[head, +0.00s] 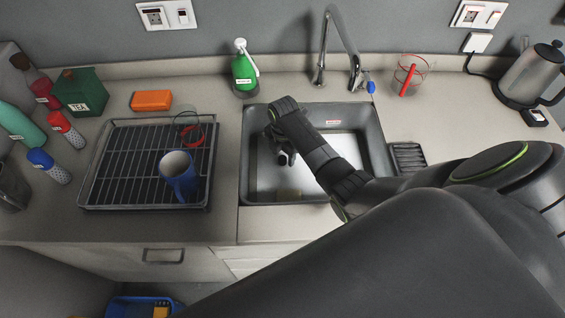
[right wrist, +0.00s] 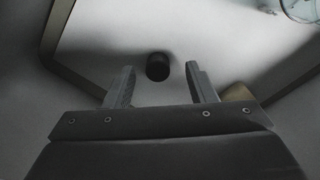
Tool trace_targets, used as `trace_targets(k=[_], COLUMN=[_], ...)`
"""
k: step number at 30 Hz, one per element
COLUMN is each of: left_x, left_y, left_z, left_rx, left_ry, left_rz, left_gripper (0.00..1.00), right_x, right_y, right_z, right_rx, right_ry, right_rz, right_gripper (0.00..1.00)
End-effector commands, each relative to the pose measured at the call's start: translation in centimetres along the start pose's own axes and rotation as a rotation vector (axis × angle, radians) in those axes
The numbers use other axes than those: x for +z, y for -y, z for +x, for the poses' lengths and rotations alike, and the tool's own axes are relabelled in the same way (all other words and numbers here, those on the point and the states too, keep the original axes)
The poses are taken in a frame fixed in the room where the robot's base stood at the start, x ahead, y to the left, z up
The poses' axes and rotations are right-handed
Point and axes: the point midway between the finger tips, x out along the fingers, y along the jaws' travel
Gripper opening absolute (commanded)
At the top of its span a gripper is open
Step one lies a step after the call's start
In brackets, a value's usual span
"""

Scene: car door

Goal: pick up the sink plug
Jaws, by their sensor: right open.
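The sink plug (right wrist: 157,66) is a small dark round piece on the pale sink floor in the right wrist view. My right gripper (right wrist: 160,72) is open, with one finger on each side of the picture and the plug just ahead, between the lines of the fingertips. It does not appear to touch the plug. In the head view my right gripper (head: 286,158) reaches down into the grey sink (head: 378,150), and I cannot make out the plug there. My left gripper is not in view.
A tan block (right wrist: 238,93) lies beside the right finger. A clear glass (right wrist: 301,9) shows at the wrist view's corner. The sink walls surround my gripper. A tap (head: 340,35) stands behind; a drying rack (head: 125,165) with a blue mug (head: 178,180) is left.

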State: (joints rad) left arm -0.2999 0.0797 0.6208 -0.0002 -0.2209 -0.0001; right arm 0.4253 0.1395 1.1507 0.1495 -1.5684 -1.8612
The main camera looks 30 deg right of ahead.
Motion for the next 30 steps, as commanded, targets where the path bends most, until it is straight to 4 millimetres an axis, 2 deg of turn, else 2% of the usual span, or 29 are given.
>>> trace_targets(k=[7,17,20,28,30], left_x=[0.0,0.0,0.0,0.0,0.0], left_y=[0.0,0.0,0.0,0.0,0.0], left_z=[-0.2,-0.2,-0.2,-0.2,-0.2], left_rx=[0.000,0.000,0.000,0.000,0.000], left_ry=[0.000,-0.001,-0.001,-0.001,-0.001], left_rz=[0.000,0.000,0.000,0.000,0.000], left_gripper=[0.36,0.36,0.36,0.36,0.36], right_x=[-0.2,-0.2,-0.2,-0.2,-0.2], right_y=[-0.2,-0.2,-0.2,-0.2,-0.2], right_z=[2.5,3.1,3.1,3.0,3.0], right_rx=[0.000,0.001,0.001,0.001,0.001], right_ry=[0.000,0.001,0.001,0.001,0.001], right_rz=[0.000,0.000,0.000,0.000,0.000], right_gripper=[0.51,0.51,0.40,0.05,0.02])
